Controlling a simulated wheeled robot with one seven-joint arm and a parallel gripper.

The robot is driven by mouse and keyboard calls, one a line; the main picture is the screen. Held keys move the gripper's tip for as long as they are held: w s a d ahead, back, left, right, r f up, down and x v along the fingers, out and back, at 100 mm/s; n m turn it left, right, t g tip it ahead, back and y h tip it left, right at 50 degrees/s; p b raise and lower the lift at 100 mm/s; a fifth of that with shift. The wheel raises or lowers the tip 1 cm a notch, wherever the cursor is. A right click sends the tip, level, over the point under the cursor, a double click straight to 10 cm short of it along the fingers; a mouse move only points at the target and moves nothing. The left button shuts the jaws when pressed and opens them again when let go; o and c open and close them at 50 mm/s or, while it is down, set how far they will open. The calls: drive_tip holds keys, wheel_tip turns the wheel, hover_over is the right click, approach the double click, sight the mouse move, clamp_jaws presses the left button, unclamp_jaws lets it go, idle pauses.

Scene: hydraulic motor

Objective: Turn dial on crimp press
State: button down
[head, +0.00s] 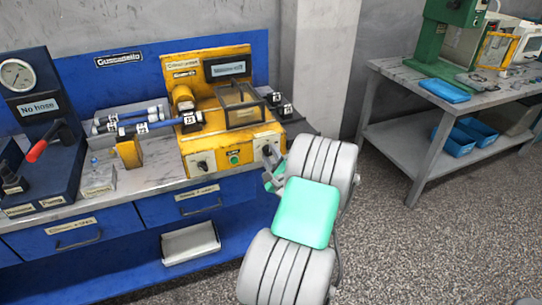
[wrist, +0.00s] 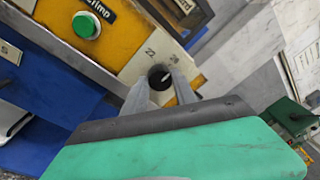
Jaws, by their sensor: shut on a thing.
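The crimp press (head: 215,110) is a yellow machine on the blue workbench in the head view. Its front has a left knob (head: 202,166), a green button (head: 235,158) and a right dial (head: 268,150). In the wrist view the black dial (wrist: 160,77) sits on a pale plate with numbers, of which "22" is readable. My gripper (wrist: 160,86) has its two grey fingers on either side of this dial, shut on it. In the head view my gripper (head: 272,164) is at the right front of the press, and my arm hides part of that corner.
Blue hoses (head: 135,122) lie on the bench left of the press. A gauge stand (head: 35,105) with a red lever is at the far left. A grey table (head: 385,68) with a green machine stands at the right, with open floor before it.

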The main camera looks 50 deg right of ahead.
drive_tip(key=shift+f+b, duration=0.1)
drive_tip(key=shift+b, duration=0.25)
drive_tip(key=n+b, duration=0.2)
drive_tip(key=b, duration=0.1)
drive_tip(key=shift+f+n, duration=0.25)
drive_tip(key=shift+n, duration=0.15)
drive_tip(key=n+b, duration=0.4)
drive_tip(key=b, duration=0.2)
drive_tip(key=shift+f+n+t, duration=0.1)
drive_tip(key=shift+n+t, duration=0.2)
drive_tip(key=shift+n, duration=0.1)
drive_tip(key=n+b, duration=0.3)
drive_tip(key=b, duration=0.1)
drive_tip(key=shift+n+t+b, duration=0.3)
drive_tip(key=shift+b, duration=0.1)
drive_tip(key=shift+n+b, duration=0.6)
drive_tip(key=shift+r, duration=0.25)
drive_tip(key=c, duration=1)
unclamp_jaws()
